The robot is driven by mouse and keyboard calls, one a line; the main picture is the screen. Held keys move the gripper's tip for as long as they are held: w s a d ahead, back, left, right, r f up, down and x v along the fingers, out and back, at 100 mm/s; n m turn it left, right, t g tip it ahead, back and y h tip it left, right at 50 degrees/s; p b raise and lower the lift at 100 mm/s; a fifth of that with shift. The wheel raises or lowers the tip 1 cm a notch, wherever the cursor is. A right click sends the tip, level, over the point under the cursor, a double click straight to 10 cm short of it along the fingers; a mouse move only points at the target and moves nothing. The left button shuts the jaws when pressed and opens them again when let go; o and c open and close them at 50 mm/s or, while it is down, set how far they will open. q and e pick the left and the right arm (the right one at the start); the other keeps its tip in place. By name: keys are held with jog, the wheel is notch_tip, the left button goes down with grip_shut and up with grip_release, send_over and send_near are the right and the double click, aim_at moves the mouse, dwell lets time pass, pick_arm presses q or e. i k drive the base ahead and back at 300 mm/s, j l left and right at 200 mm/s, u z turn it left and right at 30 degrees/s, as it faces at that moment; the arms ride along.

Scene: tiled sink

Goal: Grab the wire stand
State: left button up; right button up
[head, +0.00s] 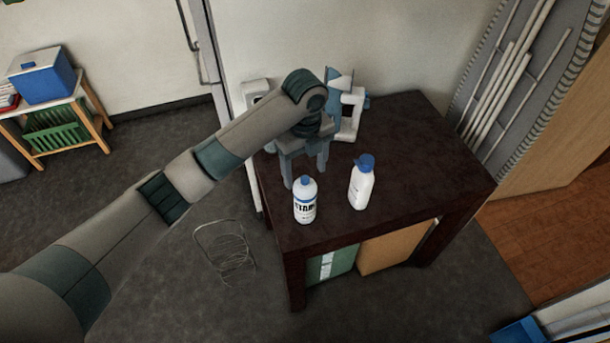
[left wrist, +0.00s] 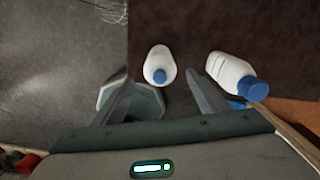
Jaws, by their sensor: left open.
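The wire stand (head: 225,252) is a thin grey wire frame on the dark floor, left of the table. Part of it also shows at the top edge of the left wrist view (left wrist: 112,10), cut off by the frame. My left gripper (head: 305,180) points down over the left part of the dark table, away from the wire stand. Its fingers (left wrist: 164,92) are apart with nothing held between them. My right gripper is in neither view.
The dark table (head: 420,150) carries a labelled white bottle (head: 305,207) close to my left gripper and another blue-capped bottle (head: 361,187) to its right. A white-and-blue device (head: 352,112) stands behind. Boxes (head: 395,250) sit underneath. Floor around the wire stand looks clear.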

aim_at(229, 253)
jog(key=k, duration=0.1)
jog(key=u, duration=0.3)
jog(key=i+u, duration=0.1)
jog(key=u, duration=0.5)
